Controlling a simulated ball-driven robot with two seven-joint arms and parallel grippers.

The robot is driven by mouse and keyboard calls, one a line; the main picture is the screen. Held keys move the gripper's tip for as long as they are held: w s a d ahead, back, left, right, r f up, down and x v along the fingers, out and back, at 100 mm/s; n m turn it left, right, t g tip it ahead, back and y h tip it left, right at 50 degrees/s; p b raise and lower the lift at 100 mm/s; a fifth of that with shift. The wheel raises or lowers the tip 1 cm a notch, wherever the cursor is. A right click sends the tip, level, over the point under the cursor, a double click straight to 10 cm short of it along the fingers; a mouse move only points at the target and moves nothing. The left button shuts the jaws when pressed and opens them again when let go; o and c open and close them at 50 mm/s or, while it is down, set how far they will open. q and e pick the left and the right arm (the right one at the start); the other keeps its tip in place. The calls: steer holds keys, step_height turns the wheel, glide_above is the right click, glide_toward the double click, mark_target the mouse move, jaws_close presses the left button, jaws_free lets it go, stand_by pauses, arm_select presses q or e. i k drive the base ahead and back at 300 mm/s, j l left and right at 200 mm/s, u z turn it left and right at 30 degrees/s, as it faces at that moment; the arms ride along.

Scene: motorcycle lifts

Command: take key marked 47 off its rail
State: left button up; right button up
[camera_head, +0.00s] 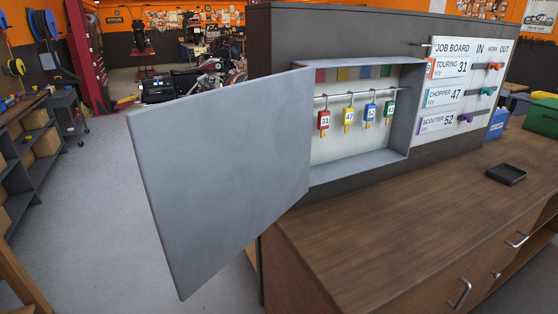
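The key marked 47 (348,116) has a yellow tag and hangs on the rail (352,95) inside the open key cabinet (410,110). It hangs between the red key marked 31 (324,120) on its left and the blue key marked 52 (370,112) on its right. A green key (389,110) hangs at the right end; its number is too small to read. The cabinet door (225,170) is swung open to the left, towards me. Neither of my grippers is in view.
The wooden counter (410,220) below the cabinet is mostly clear, with a small black tray (506,174) at right. A job board (459,92) is right of the cabinet and lists Chopper 47. A motorcycle (185,85) stands behind the door. The floor (80,220) at left is open.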

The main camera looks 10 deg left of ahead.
mark_target(348, 113)
steer(key=j+z, duration=0.35)
steer(key=i+j+z, duration=0.1)
steer(key=z, duration=0.25)
steer(key=j+z, duration=0.4)
steer(key=k+j+z, duration=0.1)
steer(key=j, duration=0.45)
steer(key=j+z, duration=0.1)
steer(key=j, duration=0.4)
steer(key=k+j+z, duration=0.1)
steer(key=j, duration=0.4)
steer(key=i+l+u, duration=0.35)
steer(key=l, duration=0.9)
steer(key=l+u, duration=0.35)
steer(key=l, duration=0.95)
steer(key=l+u, duration=0.3)
steer(key=l, duration=1)
